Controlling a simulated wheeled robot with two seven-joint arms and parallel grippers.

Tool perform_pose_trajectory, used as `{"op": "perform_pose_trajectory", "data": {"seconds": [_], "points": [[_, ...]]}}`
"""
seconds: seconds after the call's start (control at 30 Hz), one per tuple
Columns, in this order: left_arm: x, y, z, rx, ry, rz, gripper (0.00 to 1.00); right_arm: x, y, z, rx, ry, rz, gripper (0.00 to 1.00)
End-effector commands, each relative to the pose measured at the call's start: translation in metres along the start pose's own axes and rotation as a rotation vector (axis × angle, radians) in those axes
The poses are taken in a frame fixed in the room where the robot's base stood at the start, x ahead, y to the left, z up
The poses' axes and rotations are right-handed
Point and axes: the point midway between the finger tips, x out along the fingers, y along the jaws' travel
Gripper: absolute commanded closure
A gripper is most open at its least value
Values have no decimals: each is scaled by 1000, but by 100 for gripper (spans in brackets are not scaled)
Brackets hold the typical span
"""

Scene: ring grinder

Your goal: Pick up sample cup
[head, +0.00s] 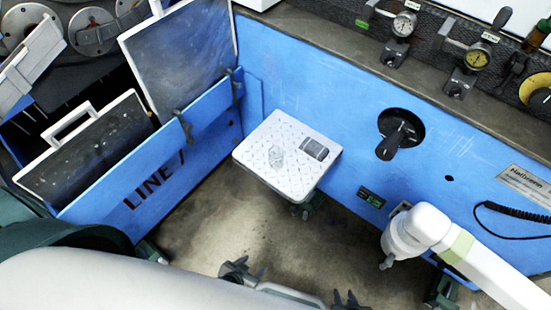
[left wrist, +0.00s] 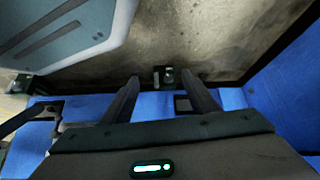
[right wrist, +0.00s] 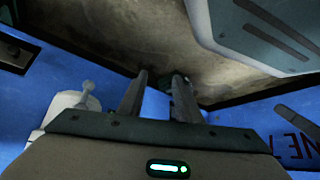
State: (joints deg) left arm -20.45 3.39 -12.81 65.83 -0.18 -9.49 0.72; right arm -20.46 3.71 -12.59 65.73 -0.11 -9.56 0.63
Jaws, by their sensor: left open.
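A blue wall panel (head: 290,80) with a black lever (head: 398,138) stands behind the stand. Dark plates (head: 90,150) lean in a blue rack at left. A white jointed arm (head: 430,225) with a green band is at right. The floor (head: 215,215) before the stand is clear.

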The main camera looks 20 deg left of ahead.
Motion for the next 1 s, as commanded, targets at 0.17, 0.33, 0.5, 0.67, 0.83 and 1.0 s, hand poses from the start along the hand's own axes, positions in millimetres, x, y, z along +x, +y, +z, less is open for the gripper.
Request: {"op": "perform_pose_trajectory", "data": {"seconds": [0.17, 0.33, 0.5, 0.67, 0.83, 1.0], "points": [[6, -8, -18, 7, 25, -7, 38, 3, 1, -5, 2, -12, 2, 69], [15, -20, -66, 16, 86, -22, 38, 2, 6, -13, 6, -56, 10, 69], [14, -34, -139, 20, 185, -54, 38, -11, 14, -27, 12, -127, 22, 69], [-7, -45, -214, 2, 304, -97, 38, -39, 22, -38, 18, -207, 33, 69], [-43, -53, -276, -37, 428, -138, 38, -77, 28, -44, 22, -285, 43, 69], [-76, -58, -313, -78, 517, -163, 38, -110, 31, -46, 25, -339, 49, 69]]}}
